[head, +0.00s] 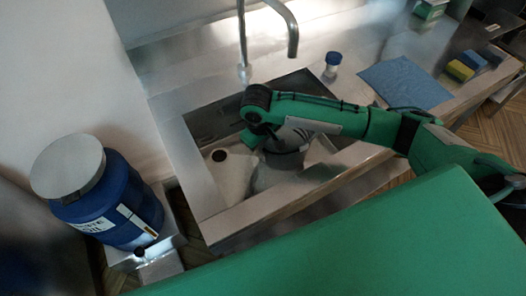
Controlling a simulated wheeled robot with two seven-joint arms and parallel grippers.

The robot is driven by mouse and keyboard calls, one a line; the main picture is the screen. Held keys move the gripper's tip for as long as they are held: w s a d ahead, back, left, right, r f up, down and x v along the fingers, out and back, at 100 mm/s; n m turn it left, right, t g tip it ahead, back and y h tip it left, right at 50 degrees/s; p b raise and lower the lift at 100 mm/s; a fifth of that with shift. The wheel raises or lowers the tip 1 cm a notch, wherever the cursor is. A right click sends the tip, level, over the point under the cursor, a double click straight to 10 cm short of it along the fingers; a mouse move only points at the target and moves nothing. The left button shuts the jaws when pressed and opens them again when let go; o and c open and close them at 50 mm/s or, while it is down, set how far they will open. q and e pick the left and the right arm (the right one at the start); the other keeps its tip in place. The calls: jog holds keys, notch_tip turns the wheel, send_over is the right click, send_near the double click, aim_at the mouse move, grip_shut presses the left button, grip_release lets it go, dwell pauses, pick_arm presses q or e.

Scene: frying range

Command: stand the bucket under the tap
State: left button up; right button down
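A grey bucket (284,160) is in the steel sink (233,179), in its right part. Its upper part shows; my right arm crosses over it and hides some of it. The metal tap (293,38) rises behind the sink, its curved spout ending above the back of the basin. My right gripper (258,136) points down at the bucket's back left side. Its fingers are small and partly hidden, so I cannot tell whether they hold the rim or handle. My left gripper is out of view.
A blue waste-oil drum (118,205) with a grey lid stands left of the sink. On the counter to the right are a small blue-capped jar (332,62), a blue cloth (405,82) and sponges (461,70). A dark drain hole (219,155) shows in the basin's left part.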

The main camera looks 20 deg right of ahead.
jog(key=shift+f, duration=1.95)
jog(key=c, duration=1.6)
grip_release()
jog(key=shift+f, duration=0.15)
jog(key=r, duration=0.8)
jog(key=a+r, duration=0.1)
jog(key=r, duration=0.3)
jog(key=shift+s+a+r+b, duration=0.1)
jog(key=shift+s+b, duration=0.1)
jog(key=shift+b, duration=0.2)
